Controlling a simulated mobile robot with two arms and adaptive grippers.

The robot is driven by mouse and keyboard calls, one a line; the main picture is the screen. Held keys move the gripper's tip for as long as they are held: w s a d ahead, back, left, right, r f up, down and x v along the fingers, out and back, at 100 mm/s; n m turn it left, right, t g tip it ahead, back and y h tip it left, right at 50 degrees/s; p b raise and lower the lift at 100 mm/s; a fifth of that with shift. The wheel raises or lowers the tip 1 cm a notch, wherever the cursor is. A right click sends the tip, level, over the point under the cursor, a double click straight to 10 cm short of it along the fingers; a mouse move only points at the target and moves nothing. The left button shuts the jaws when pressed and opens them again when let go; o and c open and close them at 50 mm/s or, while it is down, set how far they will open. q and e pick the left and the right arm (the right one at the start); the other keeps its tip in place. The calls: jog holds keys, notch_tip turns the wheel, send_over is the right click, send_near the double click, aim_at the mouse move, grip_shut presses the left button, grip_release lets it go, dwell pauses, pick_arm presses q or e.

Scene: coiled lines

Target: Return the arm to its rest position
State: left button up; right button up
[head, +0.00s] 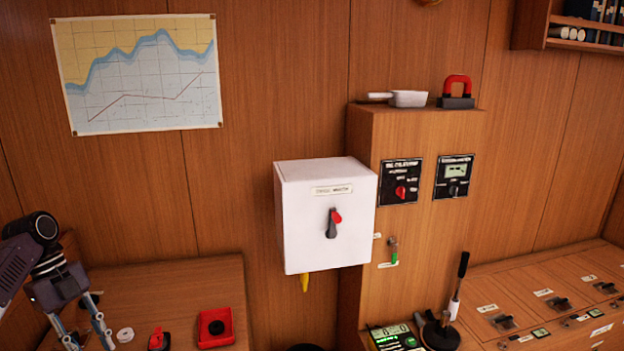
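My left arm comes in at the lower left, and its gripper (86,338) points down over the wooden desk (190,275). Its two fingers are spread apart, with nothing visible between them. The fingertips are at the bottom edge of the view. My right arm and gripper do not show.
Beside the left gripper on the desk are a white ring (125,335), a small red and black item (158,340) and a red tray (215,328). A white switch box (325,215) juts from the wall. A wooden cabinet (425,230) and a console (540,300) stand right.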

pick_arm(q)
jog(key=s+d+f+n+y, duration=0.2)
jog(key=s+d+f+n, duration=0.15)
jog(key=d+f, duration=0.7)
jog(key=s+d+f+n+y, duration=0.15)
jog(key=s+d+f, duration=0.5)
jog(key=f, duration=0.65)
jog(key=s+d+f+n+t, duration=0.2)
jog(key=s+d+n+t, duration=0.1)
jog(key=s+d+n, duration=0.45)
jog(key=s+r+n+t, duration=0.2)
jog(key=s+r+n, duration=0.5)
jog(key=s+n, duration=0.15)
notch_tip(320, 180, down, 27)
jog(key=s+g, duration=0.1)
jog(key=s, duration=0.2)
jog(key=s+a+f, duration=0.1)
jog(key=s+f, duration=0.7)
jog(key=s+a+f+g, duration=0.1)
jog(key=s+a+f, duration=0.1)
jog(key=s+f, duration=0.6)
jog(key=shift+s+a+m, duration=0.2)
jog(key=shift+a+m, duration=0.05)
jog(key=shift+m, duration=0.15)
